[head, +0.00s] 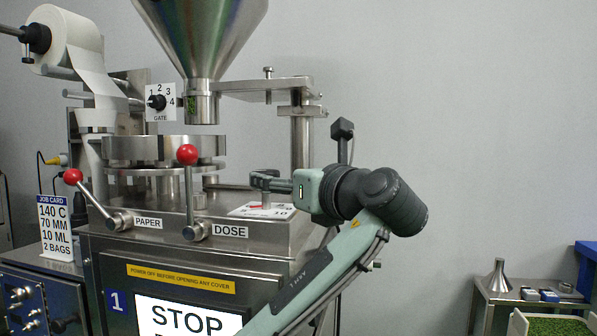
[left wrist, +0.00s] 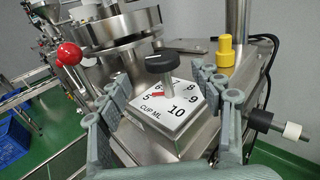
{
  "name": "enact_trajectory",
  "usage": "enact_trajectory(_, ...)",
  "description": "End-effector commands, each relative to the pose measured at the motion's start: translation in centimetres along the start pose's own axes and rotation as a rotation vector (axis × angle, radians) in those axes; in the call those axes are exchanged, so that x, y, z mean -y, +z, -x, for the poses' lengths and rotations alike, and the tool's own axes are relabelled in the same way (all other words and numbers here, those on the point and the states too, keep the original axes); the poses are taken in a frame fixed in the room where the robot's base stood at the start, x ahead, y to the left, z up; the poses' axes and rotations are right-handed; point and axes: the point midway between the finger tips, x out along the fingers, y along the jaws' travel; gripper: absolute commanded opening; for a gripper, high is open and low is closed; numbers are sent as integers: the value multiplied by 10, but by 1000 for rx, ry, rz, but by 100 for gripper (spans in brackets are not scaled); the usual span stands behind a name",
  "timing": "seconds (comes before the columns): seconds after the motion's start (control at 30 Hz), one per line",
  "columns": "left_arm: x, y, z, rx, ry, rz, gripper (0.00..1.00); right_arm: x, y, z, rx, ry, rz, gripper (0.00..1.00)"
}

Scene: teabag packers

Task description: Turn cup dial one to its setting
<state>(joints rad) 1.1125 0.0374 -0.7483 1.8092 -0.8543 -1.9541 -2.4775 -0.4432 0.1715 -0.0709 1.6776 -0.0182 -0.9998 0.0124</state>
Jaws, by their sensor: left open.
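The cup dial is a white plate marked CUP ML (left wrist: 178,113), numbered 5 to 10, with a dark bar knob (left wrist: 162,62) on a post. Its red pointer (left wrist: 158,94) lies on the left side, near 5 and 6. The plate also shows on the machine top in the head view (head: 245,211), partly hidden by my gripper. My left gripper (head: 262,181) is open just above the dial; in the left wrist view its fingers (left wrist: 158,84) stand apart on either side of the dial, not closed on the knob. My right gripper is not in view.
The job card (head: 54,228) reads 140 C, 70 MM, 10 ML, 2 BAGS. Red-knobbed PAPER (head: 73,176) and DOSE (head: 187,155) levers stand left of the dial. A steel post (head: 301,150) rises behind it. A yellow cap (left wrist: 225,50) stands at its right. A screen (head: 185,316) reads STOP.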

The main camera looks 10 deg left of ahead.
Motion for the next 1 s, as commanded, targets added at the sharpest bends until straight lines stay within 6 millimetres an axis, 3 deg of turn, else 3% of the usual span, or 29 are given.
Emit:
enact_trajectory(0.17,1,4,-5,9,-4,1,66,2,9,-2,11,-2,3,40)
enact_trajectory(0.6,1,4,-68,7,-5,0,66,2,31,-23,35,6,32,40)
enact_trajectory(0.97,1,4,-75,7,-6,2,66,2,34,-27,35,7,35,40)
enact_trajectory(1.0,1,4,-75,7,-6,2,62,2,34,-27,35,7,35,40)
